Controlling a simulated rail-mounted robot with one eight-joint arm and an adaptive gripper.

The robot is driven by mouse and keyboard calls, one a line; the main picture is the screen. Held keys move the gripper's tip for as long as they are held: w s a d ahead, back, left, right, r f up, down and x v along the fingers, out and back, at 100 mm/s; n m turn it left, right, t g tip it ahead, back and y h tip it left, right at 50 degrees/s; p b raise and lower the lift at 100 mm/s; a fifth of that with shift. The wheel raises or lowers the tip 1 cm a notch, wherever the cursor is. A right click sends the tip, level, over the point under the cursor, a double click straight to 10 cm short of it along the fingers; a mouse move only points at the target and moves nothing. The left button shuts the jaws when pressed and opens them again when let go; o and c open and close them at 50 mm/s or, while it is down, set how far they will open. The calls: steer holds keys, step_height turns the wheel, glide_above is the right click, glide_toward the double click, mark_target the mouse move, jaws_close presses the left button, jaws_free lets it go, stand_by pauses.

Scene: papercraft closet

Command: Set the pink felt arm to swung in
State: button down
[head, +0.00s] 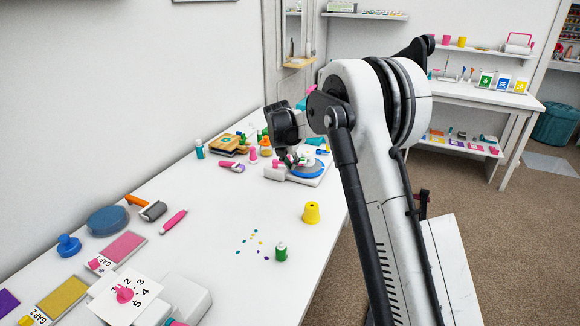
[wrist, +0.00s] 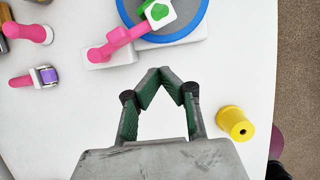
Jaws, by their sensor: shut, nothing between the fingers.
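The pink felt arm (wrist: 118,38) starts at a pink knob (wrist: 100,54) on a white block (wrist: 122,57). It slants up and right in the wrist view, and its far end meets a white square with a green blob (wrist: 160,13) over the blue round disc (wrist: 197,22). In the head view the blue disc (head: 307,171) shows at the table's right edge, with the pink knob (head: 277,163) to its left. My gripper (wrist: 164,72) is shut and empty. In the wrist view its tips lie below the disc and right of the knob, apart from the arm in the picture.
A yellow spool (wrist: 235,123) stands right of my gripper near the table edge. A green pot (head: 281,254) and small dots are nearer in the head view. The middle tabletop is mostly clear.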

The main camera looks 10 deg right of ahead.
step_height(320, 180, up, 8)
steer(key=s, duration=0.2)
steer(key=shift+s+a+f+p, duration=0.25)
steer(key=shift+s+a+p, duration=0.1)
steer(key=shift+s, duration=0.05)
steer(key=s+r+m+t, duration=0.1)
steer(key=s+r+m, duration=0.3)
steer(key=s, duration=0.4)
steer(key=s+r+m+y, duration=0.1)
steer(key=s+r+m, duration=0.35)
steer(key=s, duration=0.35)
steer(key=s+r+m+t, duration=0.1)
steer(key=s+r+m, duration=0.35)
steer(key=s, duration=0.35)
steer(key=s+f+m+t+y, duration=0.1)
steer(key=s+f+m, duration=0.2)
steer(key=s+m, duration=0.4)
steer(key=s+f+m, duration=0.4)
steer(key=s+m, duration=0.4)
steer(key=s, duration=1)
steer(key=shift+a+t+y, duration=0.4)
